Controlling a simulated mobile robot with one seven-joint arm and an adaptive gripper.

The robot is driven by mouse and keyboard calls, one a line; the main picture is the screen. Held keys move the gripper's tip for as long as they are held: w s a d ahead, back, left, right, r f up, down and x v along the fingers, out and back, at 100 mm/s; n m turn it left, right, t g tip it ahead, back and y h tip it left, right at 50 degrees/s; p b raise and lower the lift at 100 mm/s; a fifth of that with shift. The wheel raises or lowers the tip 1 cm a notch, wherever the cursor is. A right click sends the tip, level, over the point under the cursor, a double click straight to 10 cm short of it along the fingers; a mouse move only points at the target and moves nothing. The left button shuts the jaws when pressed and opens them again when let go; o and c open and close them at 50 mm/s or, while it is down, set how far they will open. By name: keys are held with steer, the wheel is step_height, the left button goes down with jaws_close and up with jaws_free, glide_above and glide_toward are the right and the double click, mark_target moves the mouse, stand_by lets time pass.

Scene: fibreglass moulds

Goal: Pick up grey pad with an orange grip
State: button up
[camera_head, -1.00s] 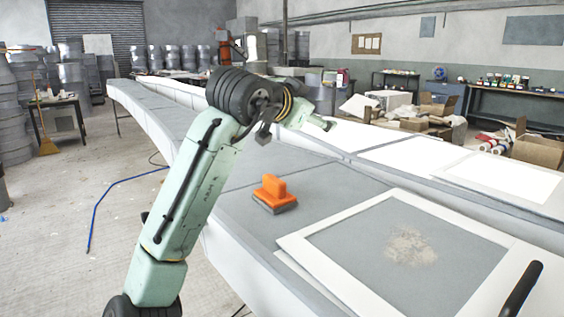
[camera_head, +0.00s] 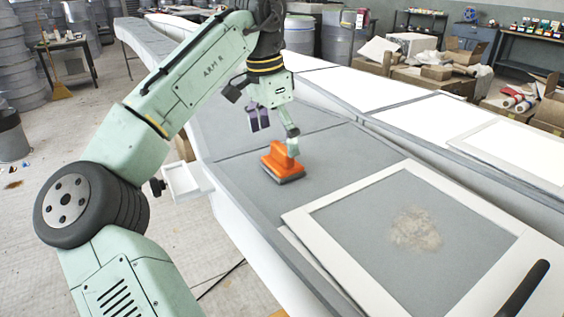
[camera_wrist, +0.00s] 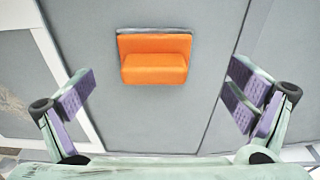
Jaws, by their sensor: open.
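The grey pad (camera_head: 287,178) with its orange grip (camera_head: 278,158) lies on the grey mould surface. In the wrist view the orange grip (camera_wrist: 155,60) is seen from above, between and beyond the fingers, with a thin edge of the pad showing around it. My gripper (camera_head: 275,128) is open and empty, above and very near the pad in the head view. One finger overlaps the grip's right side in that view; I cannot tell whether it touches. In the wrist view my gripper (camera_wrist: 160,107) shows its purple finger pads wide apart on either side.
A white-framed grey panel (camera_head: 305,225) with a pale rough patch lies right of the pad. A black bar-like handle (camera_head: 523,290) is at lower right. A small white tray (camera_head: 186,181) is beside the mould's left edge. The grey surface behind the pad is clear.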

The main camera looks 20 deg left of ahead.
mark_target(281, 147)
steer(key=f, duration=0.1)
steer(key=d+f, duration=0.1)
steer(key=f, duration=0.2)
steer(key=shift+w+d+f+p, duration=0.15)
steer(key=shift+w+f+p, duration=0.15)
steer(key=shift+f+p, duration=0.1)
steer(key=shift+c, duration=0.5)
steer(key=c, duration=1.3)
